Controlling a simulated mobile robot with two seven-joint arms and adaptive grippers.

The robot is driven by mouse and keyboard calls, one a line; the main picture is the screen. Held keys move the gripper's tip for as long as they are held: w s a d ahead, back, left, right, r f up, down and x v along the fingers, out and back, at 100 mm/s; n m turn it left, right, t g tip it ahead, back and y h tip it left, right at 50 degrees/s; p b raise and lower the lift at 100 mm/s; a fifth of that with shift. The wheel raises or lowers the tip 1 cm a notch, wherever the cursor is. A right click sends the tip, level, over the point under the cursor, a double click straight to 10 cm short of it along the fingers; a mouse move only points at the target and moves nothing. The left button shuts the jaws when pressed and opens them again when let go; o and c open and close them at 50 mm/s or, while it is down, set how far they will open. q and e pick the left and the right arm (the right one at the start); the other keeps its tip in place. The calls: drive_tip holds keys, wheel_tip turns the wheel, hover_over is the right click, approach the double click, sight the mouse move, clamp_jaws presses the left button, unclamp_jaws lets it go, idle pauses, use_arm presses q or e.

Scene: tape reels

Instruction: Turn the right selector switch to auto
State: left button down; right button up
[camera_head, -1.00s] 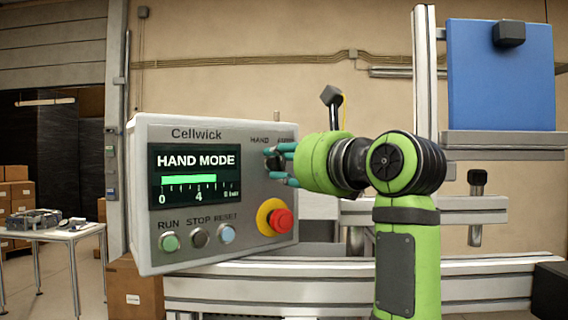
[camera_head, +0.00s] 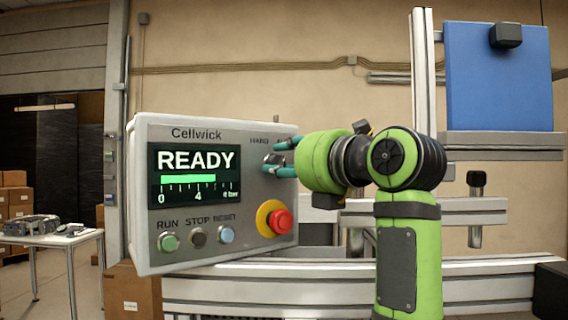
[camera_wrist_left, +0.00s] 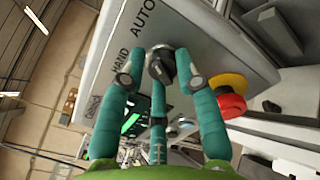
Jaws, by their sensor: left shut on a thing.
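The grey Cellwick control box (camera_head: 140,215) stands at the left of centre with its panel toward me. Its screen (camera_head: 196,174) reads READY above a green bar. The selector switch (camera_wrist_left: 160,66) is a dark knob on a light ring, below the printed words HAND and AUTO. My left gripper (camera_head: 276,157) is shut on the knob, its teal fingers around it; it also shows in the left wrist view (camera_wrist_left: 162,78). Fingers partly cover the knob, so its exact pointing is hard to tell. In the head view the AUTO label is largely hidden. My right gripper is not in view.
A red stop button (camera_head: 281,221) on a yellow collar sits below the switch. Green, dark and blue buttons (camera_head: 198,237) line the lower panel. An aluminium frame (camera_head: 424,80) with a blue panel (camera_head: 500,75) stands at the right. A table (camera_head: 50,238) is far left.

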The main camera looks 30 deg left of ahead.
use_arm(q)
drive_tip(key=shift+r+m, duration=0.2)
drive_tip(key=shift+m, duration=0.4)
drive_tip(key=c, duration=0.9)
unclamp_jaws()
drive_tip(key=shift+c, duration=0.2)
drive_tip(key=shift+w+f, duration=0.15)
drive_tip(key=shift+w, duration=0.05)
drive_tip(key=shift+s+d, duration=0.15)
drive_tip(key=shift+d, duration=0.1)
drive_tip(key=v, duration=1.1)
drive_tip(key=shift+d, duration=0.25)
